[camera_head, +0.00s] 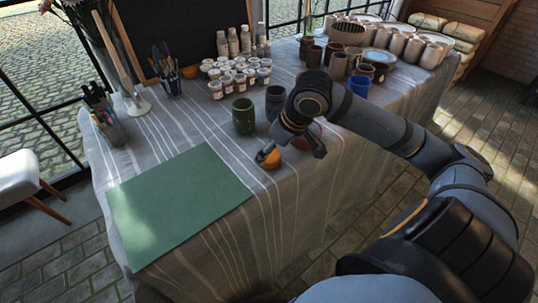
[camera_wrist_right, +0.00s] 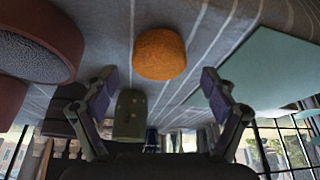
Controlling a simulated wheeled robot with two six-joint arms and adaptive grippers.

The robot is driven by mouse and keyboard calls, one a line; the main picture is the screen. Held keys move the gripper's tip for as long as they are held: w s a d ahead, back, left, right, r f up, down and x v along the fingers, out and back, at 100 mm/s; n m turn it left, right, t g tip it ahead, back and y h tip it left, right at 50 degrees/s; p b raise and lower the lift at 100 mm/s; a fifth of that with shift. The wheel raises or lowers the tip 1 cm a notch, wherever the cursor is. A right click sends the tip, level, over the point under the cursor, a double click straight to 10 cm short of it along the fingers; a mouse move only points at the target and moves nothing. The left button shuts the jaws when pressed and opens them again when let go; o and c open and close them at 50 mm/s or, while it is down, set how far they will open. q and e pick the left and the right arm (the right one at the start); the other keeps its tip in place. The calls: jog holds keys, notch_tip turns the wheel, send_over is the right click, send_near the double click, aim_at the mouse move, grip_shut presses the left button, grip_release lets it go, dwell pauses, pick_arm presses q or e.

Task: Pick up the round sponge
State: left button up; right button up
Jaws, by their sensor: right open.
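The round sponge (camera_wrist_right: 160,54) is orange and lies on the striped grey cloth. In the right wrist view it sits ahead of my right gripper (camera_wrist_right: 152,90), centred between the two open fingers and apart from them. In the head view my right gripper (camera_head: 291,155) is low over the table's front edge, and the sponge (camera_head: 270,160) shows partly behind a finger. The gripper holds nothing. My left gripper is not in the views.
A green mat (camera_head: 175,205) lies to the left of the sponge. A dark green jar (camera_head: 243,116) stands behind it. A reddish-brown bowl (camera_wrist_right: 40,45) is close beside the sponge. Several paint pots (camera_head: 240,77) and cups crowd the back of the table.

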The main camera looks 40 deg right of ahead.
jog(key=shift+x, duration=1.05)
jog(key=shift+w+f+b, duration=0.25)
jog(key=shift+f+b, duration=0.1)
jog(key=shift+f, duration=0.15)
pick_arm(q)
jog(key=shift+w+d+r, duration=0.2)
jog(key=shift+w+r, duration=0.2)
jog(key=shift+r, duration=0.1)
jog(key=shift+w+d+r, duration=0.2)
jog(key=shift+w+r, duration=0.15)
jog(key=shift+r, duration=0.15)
pick_arm(e)
jog(key=c, duration=1)
jog(key=shift+r, duration=0.1)
